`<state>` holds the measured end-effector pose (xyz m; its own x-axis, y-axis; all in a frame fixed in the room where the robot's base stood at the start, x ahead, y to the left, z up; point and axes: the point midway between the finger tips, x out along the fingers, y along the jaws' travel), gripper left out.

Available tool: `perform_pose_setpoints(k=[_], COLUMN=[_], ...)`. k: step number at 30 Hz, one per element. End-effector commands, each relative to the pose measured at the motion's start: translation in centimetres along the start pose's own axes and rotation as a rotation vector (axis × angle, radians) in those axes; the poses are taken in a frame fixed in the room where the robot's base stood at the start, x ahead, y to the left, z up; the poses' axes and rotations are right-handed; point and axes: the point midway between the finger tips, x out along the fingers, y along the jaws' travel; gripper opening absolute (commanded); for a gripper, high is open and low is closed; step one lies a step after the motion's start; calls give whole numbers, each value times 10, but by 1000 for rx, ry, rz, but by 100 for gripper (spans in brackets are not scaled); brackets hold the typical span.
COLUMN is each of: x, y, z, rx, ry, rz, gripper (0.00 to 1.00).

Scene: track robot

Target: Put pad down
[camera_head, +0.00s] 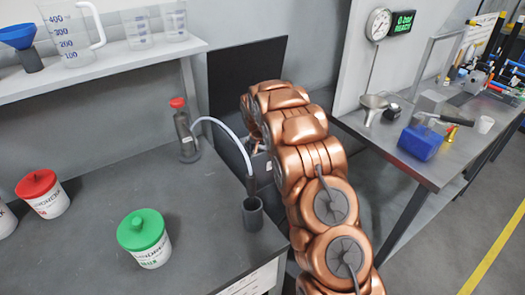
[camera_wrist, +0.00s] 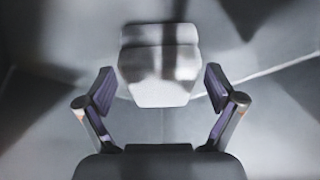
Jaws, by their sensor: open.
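In the wrist view a light grey, block-shaped thing (camera_wrist: 160,75), seemingly the pad, lies on a grey surface (camera_wrist: 60,115). My gripper (camera_wrist: 158,90) is open, with one finger on each side of the pad. Gaps show between the pad and both fingers. Shadows fall across the pad's top. In the head view my copper-coloured arm reaches down behind the bench, and it hides most of the gripper and the pad.
A grey bench (camera_head: 95,215) at left holds a green-lidded tub (camera_head: 145,240), a red-lidded tub (camera_head: 43,195), a red-capped bottle (camera_head: 184,135) and a dark cup (camera_head: 252,213) with a hose. A dark panel (camera_head: 225,70) stands behind my arm. A second table (camera_head: 400,150) at right is cluttered.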

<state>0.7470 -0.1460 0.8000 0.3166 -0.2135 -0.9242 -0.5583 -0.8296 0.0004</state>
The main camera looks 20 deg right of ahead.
Motion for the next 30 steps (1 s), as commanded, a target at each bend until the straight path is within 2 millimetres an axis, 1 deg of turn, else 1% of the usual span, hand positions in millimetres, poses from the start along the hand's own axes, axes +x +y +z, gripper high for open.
perform_pose_setpoints(k=[11,22,25,30], x=[-46,-99,-108,-111], y=[0,-1,0,0], z=[0,0,0,0], rx=[1,0,1,0], ry=[3,3,2,1], rz=[-2,-2,-2,-1], gripper=[93,93,93,93])
